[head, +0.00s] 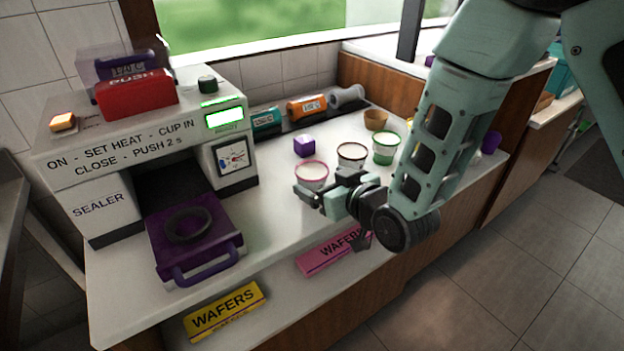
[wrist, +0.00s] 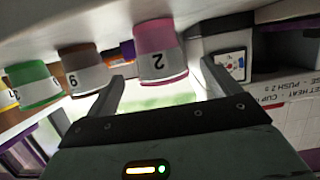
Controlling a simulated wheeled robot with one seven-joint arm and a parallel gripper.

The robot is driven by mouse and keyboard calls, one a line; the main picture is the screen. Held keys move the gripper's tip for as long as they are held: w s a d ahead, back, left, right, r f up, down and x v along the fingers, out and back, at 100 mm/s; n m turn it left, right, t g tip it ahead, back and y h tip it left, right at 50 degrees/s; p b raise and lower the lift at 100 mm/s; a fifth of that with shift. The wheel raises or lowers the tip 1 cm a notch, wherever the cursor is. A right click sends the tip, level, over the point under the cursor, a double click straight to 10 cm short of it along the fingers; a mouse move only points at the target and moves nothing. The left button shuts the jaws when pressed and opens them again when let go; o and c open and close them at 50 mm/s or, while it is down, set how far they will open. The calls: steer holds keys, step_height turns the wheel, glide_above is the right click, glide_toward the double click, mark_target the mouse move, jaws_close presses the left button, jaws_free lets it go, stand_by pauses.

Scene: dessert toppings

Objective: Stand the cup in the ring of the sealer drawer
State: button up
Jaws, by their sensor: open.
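The sealer (head: 110,160) stands at the left of the counter in the head view. Its purple drawer (head: 222,262) is pulled out, and the dark ring (head: 187,240) on it is empty. A white cup with a pink rim (head: 311,172) stands upright on the counter right of the sealer. The pink cup marked 2 (wrist: 160,65) appears upside down in the wrist view, in line with the gap between my fingers. My gripper (head: 308,193) is open and empty, low over the counter just in front of this cup. Its fingers (wrist: 163,85) do not clasp the cup.
A brown-rimmed cup (head: 352,155) and a green cup (head: 386,148) stand right of the pink one. A purple cube (head: 304,146) sits behind them. Yellow (head: 226,310) and pink (head: 333,252) wafer packs lie at the front. Counter between drawer and pink cup is clear.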

mark_target(312, 175)
steer(key=p+x, duration=0.1)
steer(key=x, duration=0.3)
steer(key=shift+w+a+f, duration=0.1)
steer(key=shift+w+a, duration=0.2)
steer(key=c, duration=1.2)
steer(key=shift+c, duration=0.2)
